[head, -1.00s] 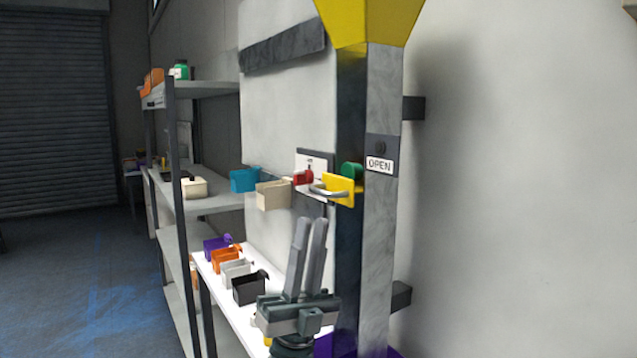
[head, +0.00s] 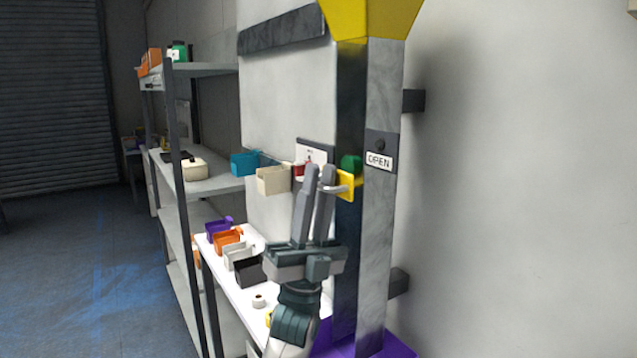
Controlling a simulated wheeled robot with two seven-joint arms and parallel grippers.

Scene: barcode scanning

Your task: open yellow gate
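The yellow gate (head: 347,184) is a small yellow plate on the side of the dark column, below a yellow funnel-like top. Its metal handle (head: 334,190) sticks out to the left. My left gripper (head: 319,172) points upward, with its fingertips level with the handle and just left of the yellow plate. A narrow gap shows between the two grey fingers, and nothing is seen held. The right finger overlaps part of the handle in the picture; I cannot tell whether they touch. My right gripper is not in view.
A green knob (head: 351,163) and an OPEN sign (head: 379,161) are close to the gate. A beige bin (head: 273,180) and a blue bin (head: 245,163) hang to the left. Several small bins stand on a white table below. A grey shelf (head: 210,187) stands further left.

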